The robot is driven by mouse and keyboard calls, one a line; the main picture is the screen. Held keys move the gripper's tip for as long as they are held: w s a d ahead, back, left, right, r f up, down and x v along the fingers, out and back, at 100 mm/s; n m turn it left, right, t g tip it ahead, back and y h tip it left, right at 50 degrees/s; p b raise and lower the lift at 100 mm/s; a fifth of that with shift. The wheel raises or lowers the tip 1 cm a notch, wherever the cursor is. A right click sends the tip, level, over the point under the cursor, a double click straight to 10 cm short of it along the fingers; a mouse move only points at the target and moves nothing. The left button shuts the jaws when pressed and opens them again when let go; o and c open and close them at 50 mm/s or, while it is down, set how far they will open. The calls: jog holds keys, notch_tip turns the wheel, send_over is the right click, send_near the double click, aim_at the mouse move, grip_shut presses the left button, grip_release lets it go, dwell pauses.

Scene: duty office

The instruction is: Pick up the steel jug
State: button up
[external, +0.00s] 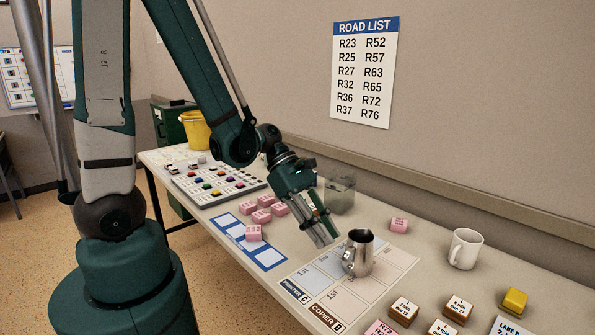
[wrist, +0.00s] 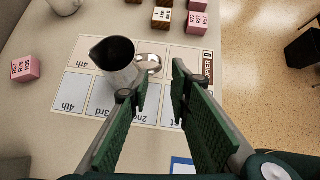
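The steel jug (external: 360,251) stands upright on the printed sheet on the table, with a dark open top. It also shows in the wrist view (wrist: 118,66), its shiny handle (wrist: 149,62) pointing right. My gripper (external: 327,241) is just left of the jug in the external view, pointing down at a tilt. In the wrist view my gripper (wrist: 158,82) is open, with a gap between its two green fingers. The handle appears just beyond this gap, and the left fingertip overlaps the jug's lower body in the picture. I cannot tell whether they touch. Nothing is held.
A white mug (external: 465,249) and a pink block (external: 399,225) stand right of the jug. Several wooden blocks (external: 404,311) and a yellow block (external: 514,301) lie nearer. Several pink blocks (external: 262,216) and a smoky clear container (external: 340,195) are behind my gripper.

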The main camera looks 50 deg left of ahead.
aim_at(356, 255)
jog(key=shift+b+x, duration=0.3)
jog(key=shift+x, duration=0.95)
jog(key=shift+b+x, duration=0.75)
jog(key=shift+x, duration=1.8)
jog(key=shift+s+a+f, duration=0.1)
jog(key=shift+f, duration=0.05)
grip_shut()
